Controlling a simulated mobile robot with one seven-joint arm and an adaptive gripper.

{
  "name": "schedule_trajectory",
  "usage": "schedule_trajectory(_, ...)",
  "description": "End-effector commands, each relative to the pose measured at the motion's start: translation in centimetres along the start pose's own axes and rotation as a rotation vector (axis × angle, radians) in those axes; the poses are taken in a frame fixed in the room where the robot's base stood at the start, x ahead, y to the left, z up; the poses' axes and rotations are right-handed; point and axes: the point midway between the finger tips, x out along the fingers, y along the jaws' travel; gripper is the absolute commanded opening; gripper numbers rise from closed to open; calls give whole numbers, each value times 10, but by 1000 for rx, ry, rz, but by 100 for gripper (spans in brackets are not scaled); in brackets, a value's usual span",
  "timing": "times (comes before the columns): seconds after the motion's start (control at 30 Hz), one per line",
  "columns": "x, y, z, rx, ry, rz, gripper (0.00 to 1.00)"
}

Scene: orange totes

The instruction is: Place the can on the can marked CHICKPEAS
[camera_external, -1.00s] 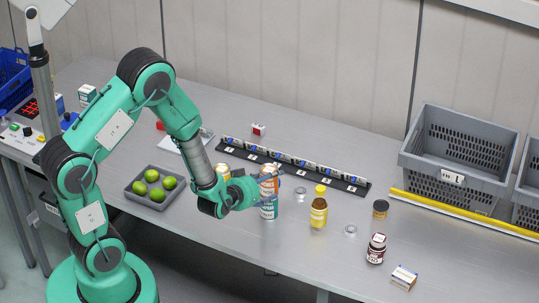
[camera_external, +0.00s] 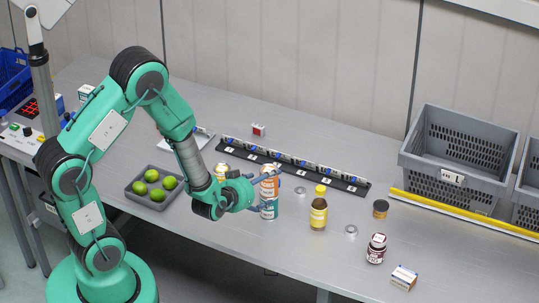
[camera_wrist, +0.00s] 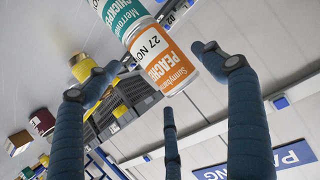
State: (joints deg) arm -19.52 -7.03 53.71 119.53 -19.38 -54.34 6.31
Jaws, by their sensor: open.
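An orange can marked PEACHES (camera_external: 269,182) stands upright on a teal can (camera_external: 269,208) on the table. In the wrist view, the orange can (camera_wrist: 168,62) meets the teal can marked CHICKPEAS (camera_wrist: 121,14) end to end, and they look lined up. My gripper (camera_external: 259,189) is just left of the stack, near the height of the orange can. In the wrist view my gripper (camera_wrist: 155,60) has its fingers spread, with gaps on both sides of the orange can. The far side of the stack is hidden.
A yellow-capped bottle (camera_external: 318,210) stands right of the stack. Another can (camera_external: 221,171) is close behind my wrist. A black rack (camera_external: 300,171) lies behind, and a tray of limes (camera_external: 140,192) sits left.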

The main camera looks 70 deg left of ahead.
Motion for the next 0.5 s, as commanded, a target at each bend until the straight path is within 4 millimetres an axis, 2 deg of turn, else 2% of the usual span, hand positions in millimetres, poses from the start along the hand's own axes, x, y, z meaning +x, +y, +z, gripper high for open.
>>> schedule_trajectory(0.5,-74,0,-1,0,0,1,82)
